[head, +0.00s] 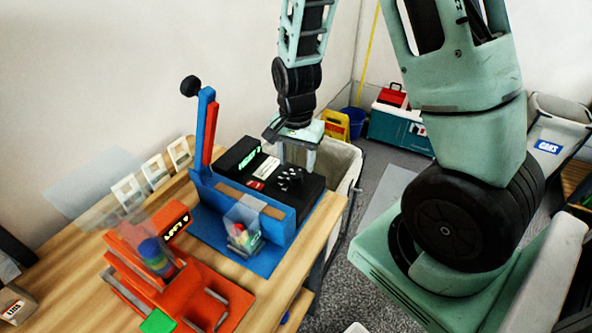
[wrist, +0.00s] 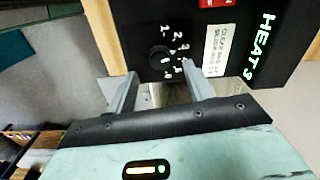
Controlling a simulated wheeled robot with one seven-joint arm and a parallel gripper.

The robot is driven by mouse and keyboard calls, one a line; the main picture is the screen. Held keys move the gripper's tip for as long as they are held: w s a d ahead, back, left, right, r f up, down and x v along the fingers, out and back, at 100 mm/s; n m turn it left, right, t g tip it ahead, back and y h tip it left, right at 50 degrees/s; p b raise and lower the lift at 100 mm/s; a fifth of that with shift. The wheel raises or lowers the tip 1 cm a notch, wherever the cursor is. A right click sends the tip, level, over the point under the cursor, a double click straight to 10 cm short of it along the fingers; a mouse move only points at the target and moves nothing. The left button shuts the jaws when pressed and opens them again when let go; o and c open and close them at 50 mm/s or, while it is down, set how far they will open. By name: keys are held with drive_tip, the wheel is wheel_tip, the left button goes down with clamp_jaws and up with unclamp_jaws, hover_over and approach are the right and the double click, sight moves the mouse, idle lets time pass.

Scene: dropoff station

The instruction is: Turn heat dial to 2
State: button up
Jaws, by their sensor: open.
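The heat dial (wrist: 158,57) is a small black knob on a black panel with white numbers around it. Its pointer is too dark to read. The green display (wrist: 262,45) beside it reads HEAT 3. In the head view the dial panel (head: 291,184) sits on top of the blue machine (head: 257,219), with the green display (head: 243,161) at its left. My gripper (wrist: 158,78) is open and empty, its two fingers spread on either side of the dial's near side. In the head view my gripper (head: 296,158) is over the panel's far edge. I cannot tell whether it touches the dial.
A blue lever with a black ball (head: 190,86) rises at the machine's left. An orange machine (head: 178,280) stands in front on the wooden table (head: 88,243). A clear box of coloured pieces (head: 242,232) is at the blue machine's front. A bin (head: 343,163) stands behind.

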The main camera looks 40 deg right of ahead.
sight(296, 175)
drive_tip(key=shift+f, duration=2.1)
drive_tip(key=c, duration=1)
drive_tip(key=shift+o, duration=0.2)
drive_tip(key=shift+n, duration=2.9)
drive_tip(key=o, duration=1)
drive_tip(key=shift+c, duration=0.2)
